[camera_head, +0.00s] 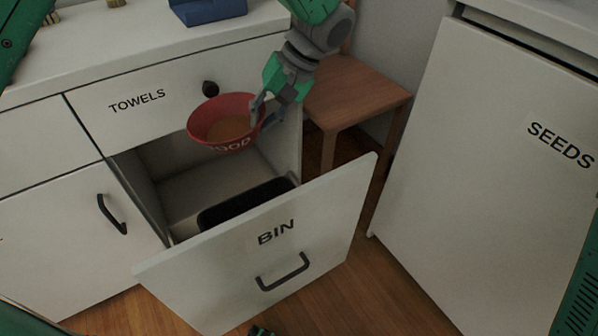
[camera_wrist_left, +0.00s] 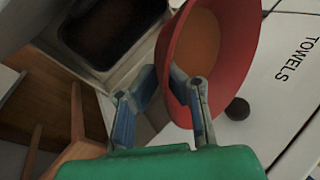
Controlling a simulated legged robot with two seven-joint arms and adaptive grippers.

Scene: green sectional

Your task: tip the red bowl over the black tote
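The red bowl (camera_head: 201,122), marked FOOD, is held roughly upright above the open drawer, with orange-brown contents (camera_head: 228,130) inside. My left gripper (camera_head: 262,108) is shut on its right rim; in the left wrist view the fingers (camera_wrist_left: 163,76) straddle the edge of the bowl (camera_wrist_left: 236,62). The black tote (camera_head: 232,206) sits inside the open drawer, lower than the bowl and partly hidden by the drawer front. In the left wrist view the tote (camera_wrist_left: 112,30) is open-topped and dark inside, beside the bowl. My right gripper cannot be made out.
The BIN drawer front (camera_head: 330,215) stands pulled out over the wood floor. The TOWELS drawer (camera_head: 165,98), with a dark knob, is closed behind the bowl. A blue object (camera_head: 208,10) rests on the counter.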

